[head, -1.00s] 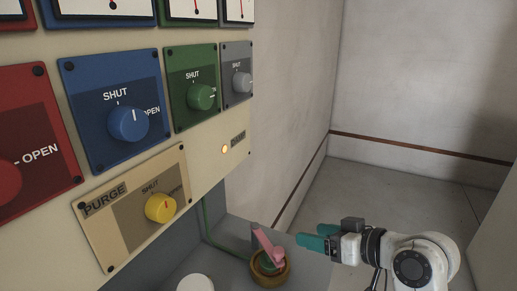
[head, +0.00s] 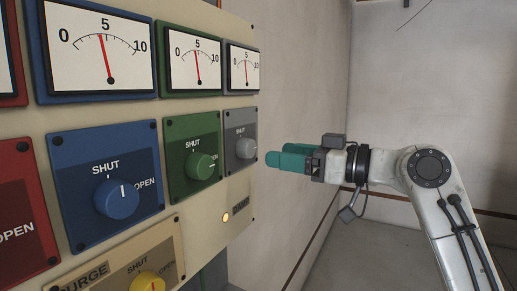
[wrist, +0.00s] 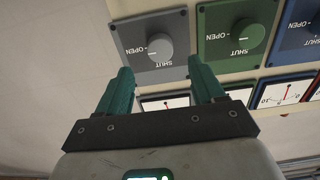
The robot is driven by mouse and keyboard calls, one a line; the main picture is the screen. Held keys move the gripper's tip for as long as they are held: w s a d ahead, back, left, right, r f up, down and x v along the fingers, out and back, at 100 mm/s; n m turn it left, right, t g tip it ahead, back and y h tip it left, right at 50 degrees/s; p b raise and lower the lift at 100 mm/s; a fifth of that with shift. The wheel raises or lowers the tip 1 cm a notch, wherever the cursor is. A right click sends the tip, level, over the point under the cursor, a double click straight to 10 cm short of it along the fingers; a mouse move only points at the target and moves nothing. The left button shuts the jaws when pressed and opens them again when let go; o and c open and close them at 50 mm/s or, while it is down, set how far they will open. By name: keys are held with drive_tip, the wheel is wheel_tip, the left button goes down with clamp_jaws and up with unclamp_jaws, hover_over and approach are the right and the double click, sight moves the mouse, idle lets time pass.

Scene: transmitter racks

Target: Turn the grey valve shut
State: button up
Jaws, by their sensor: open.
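The grey valve (head: 246,148) is a round knob on a grey plate at the right end of the panel. It also shows in the wrist view (wrist: 159,49), upside down, with OPEN at its left and SHUT below it. No contact with the knob shows.
The green valve (head: 202,166) and blue valve (head: 118,198) are left of the grey one. A yellow purge knob (head: 149,284) is lower. Dial gauges (head: 242,68) stand above the valves. A small lamp (head: 226,217) glows below. The floor at right (head: 370,250) is free.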

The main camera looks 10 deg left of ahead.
sight(252, 151)
drive_tip(key=p+x, duration=0.1)
drive_tip(key=x, duration=0.5)
drive_tip(key=shift+w+a, duration=0.15)
drive_tip(key=shift+a, duration=0.25)
drive_tip(key=shift+c, duration=0.3)
drive_tip(key=c, duration=1)
drive_tip(key=shift+f, duration=0.1)
